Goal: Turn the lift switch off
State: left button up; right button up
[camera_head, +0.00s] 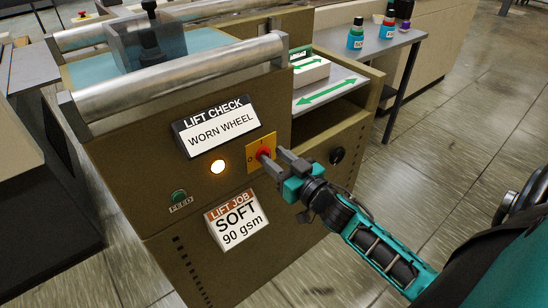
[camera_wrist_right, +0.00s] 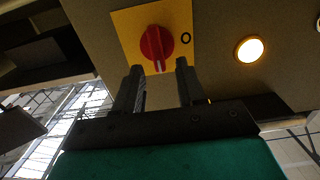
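The lift switch is a red rotary knob (camera_wrist_right: 157,44) on a yellow plate (camera_head: 254,148), set in the front of an olive-brown machine. The plate has a 0 at its left in the head view and an I at its top. In the right wrist view the 0 is on the right, and the knob's white mark points down between the fingertips, away from the 0. My right gripper (camera_head: 276,156) is at the knob with its fingers apart; in the wrist view its fingertips (camera_wrist_right: 158,70) are just below the knob, nothing between them. My left gripper is out of view.
A round lamp (camera_head: 217,167) left of the switch is lit. A green FEED button (camera_head: 179,196), a black knob (camera_head: 337,155), a WORN WHEEL sign (camera_head: 222,130) and a SOFT 90 gsm sign (camera_head: 237,221) are on the same panel. Bottles (camera_head: 356,34) stand on a table behind.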

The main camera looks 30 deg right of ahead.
jog(key=shift+w, duration=0.6)
jog(key=shift+c, duration=0.4)
grip_shut()
